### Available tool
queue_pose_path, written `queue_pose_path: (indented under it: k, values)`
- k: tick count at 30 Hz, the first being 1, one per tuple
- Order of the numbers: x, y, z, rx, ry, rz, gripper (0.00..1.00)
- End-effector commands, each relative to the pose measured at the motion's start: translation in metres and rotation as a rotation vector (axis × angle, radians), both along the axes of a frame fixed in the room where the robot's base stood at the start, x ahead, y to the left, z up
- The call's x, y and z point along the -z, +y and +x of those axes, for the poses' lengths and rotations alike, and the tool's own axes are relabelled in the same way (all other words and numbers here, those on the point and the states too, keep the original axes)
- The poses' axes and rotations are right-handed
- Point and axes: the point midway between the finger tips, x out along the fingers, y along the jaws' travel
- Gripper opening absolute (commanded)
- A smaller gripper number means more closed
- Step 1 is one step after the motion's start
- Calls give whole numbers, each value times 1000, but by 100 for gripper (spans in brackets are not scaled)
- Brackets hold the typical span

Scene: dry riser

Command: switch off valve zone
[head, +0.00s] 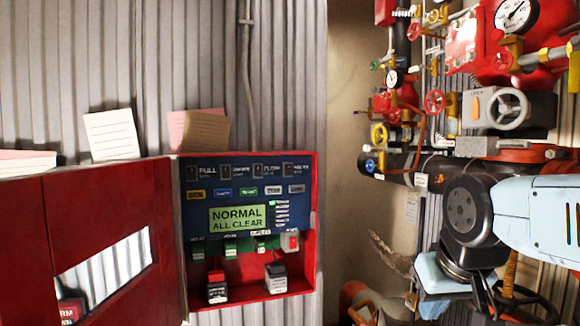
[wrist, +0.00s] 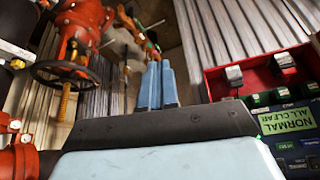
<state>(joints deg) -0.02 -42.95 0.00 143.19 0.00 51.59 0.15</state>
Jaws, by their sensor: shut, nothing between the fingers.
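The red alarm box (head: 309,215) hangs on the corrugated wall with its door (head: 110,235) swung open to the left. Its blue panel (head: 196,213) has small dark switches along the top, under headings that seem to read PULL, SMOKE, FLOW and VALVE. The rightmost, the valve zone switch (head: 288,170), is too small to read its position. The green screen (head: 237,217) reads NORMAL ALL CLEAR. My gripper (wrist: 160,68) is shut and empty in the wrist view. The box (wrist: 222,75) shows upside down to its right, apart from the fingers. The fingertips are not clear in the head view.
Red pipework with gauges and handwheels (head: 508,109) fills the right side, close to my arm. A dark handwheel (wrist: 66,75) is left of my gripper in the wrist view. Bare tan wall (head: 355,180) lies between box and pipes. Paper cards (head: 111,135) stand above the door.

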Motion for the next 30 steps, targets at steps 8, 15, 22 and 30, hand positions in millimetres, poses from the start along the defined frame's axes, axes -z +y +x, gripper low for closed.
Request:
queue_pose_path:
  k: [8, 15, 22, 30]
  values:
    - [-52, 17, 43, 153, -21, 107, 0]
    - [-139, 58, 120, 450, -48, 329, 0]
    - [-210, 112, 187, 733, -47, 563, 0]
    - [-262, 168, 237, 983, -21, 777, 0]
